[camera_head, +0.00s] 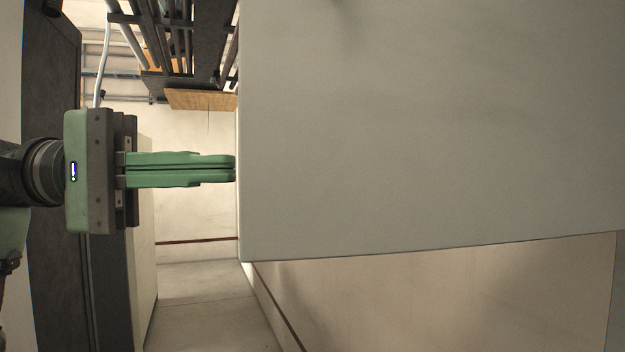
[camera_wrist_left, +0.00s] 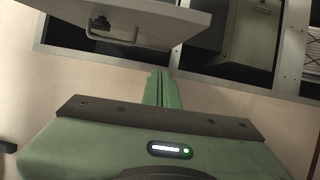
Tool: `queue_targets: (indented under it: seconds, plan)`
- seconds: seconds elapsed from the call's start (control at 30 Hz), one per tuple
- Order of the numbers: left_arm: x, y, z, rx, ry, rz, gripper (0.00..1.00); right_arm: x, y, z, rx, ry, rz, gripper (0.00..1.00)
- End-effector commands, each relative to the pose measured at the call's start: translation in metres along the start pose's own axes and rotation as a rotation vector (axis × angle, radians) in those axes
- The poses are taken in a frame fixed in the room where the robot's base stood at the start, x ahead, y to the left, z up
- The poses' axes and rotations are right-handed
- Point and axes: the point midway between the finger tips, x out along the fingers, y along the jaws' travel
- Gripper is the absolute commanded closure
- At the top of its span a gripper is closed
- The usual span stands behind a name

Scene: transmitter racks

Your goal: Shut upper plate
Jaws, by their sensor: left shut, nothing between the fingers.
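The upper plate (camera_head: 430,120) is a large flat pale grey panel that fills the upper right of the head view. My left gripper (camera_head: 234,168) has its green fingers together and empty, pointing right. The fingertips are at or very close to the plate's left edge; I cannot tell whether they touch. In the left wrist view a pale grey plate (camera_wrist_left: 165,22) with a metal handle (camera_wrist_left: 112,32) hangs at the top, standing out at an angle from a dark rack opening. My left gripper's shut fingertips (camera_wrist_left: 160,74) are just below its lower edge. My right gripper does not show.
A metal rack frame (camera_wrist_left: 290,45) and a grey box-like unit (camera_wrist_left: 248,38) are beyond the plate in the left wrist view. A dark cabinet (camera_head: 52,95) stands at the left of the head view. Pipes and trays hang overhead. Open floor (camera_head: 205,310) shows below the gripper.

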Motion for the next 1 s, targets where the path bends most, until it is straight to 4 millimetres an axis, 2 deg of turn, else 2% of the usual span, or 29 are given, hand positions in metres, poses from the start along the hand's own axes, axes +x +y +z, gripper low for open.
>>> queue_targets:
  seconds: [0.17,0.6,0.8,1.0]
  plan:
    - [0.017,0.002,0.005,0.041,0.004,-0.024,1.00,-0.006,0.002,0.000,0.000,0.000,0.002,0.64]
    - [0.104,0.002,0.007,0.036,0.002,-0.020,1.00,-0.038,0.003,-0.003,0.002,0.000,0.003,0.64]
    - [0.108,0.000,0.034,0.035,0.005,-0.018,1.00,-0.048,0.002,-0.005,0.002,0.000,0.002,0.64]
    - [0.110,-0.003,0.042,0.033,0.006,-0.018,1.00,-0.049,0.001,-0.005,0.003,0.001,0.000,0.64]
